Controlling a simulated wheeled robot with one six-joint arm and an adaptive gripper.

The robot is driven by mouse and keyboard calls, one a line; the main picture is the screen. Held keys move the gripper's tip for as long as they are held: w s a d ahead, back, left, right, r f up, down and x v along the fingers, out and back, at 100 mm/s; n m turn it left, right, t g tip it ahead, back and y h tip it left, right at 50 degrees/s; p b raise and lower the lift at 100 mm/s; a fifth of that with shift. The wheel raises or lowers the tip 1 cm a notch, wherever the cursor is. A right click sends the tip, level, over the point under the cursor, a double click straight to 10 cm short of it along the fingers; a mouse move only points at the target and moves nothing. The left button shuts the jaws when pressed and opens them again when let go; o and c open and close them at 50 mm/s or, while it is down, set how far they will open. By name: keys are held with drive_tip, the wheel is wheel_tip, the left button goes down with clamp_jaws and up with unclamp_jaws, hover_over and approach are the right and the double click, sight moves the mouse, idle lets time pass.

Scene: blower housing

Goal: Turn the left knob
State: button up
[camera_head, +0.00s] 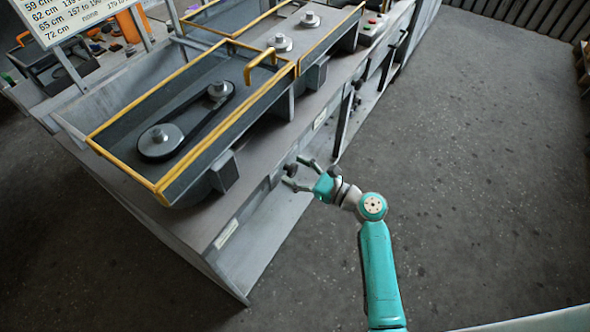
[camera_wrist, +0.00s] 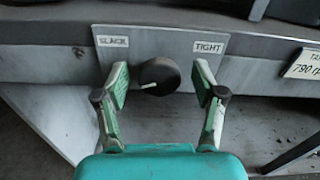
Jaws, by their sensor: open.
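A round dark knob (camera_wrist: 159,75) with a white pointer line is on the grey front panel in the wrist view. The line runs roughly sideways across its lower left part. A "SLACK" label (camera_wrist: 112,41) is at its upper left and a "TIGHT" label (camera_wrist: 209,47) at its upper right. My gripper (camera_wrist: 162,84) is open, with one finger on each side of the knob and gaps showing between. In the head view my gripper (camera_head: 293,171) is at the bench front, and the small dark knob (camera_head: 291,169) shows between its fingers.
Yellow-edged housings (camera_head: 128,122) stand on the bench above the panel; the nearer one holds a belt (camera_head: 198,124) around two pulleys. The floor (camera_head: 470,170) right of the bench is clear.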

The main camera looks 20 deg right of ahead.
drive_tip(key=shift+w+a, duration=0.15)
drive_tip(key=c, duration=1.1)
drive_tip(key=shift+c, duration=0.2)
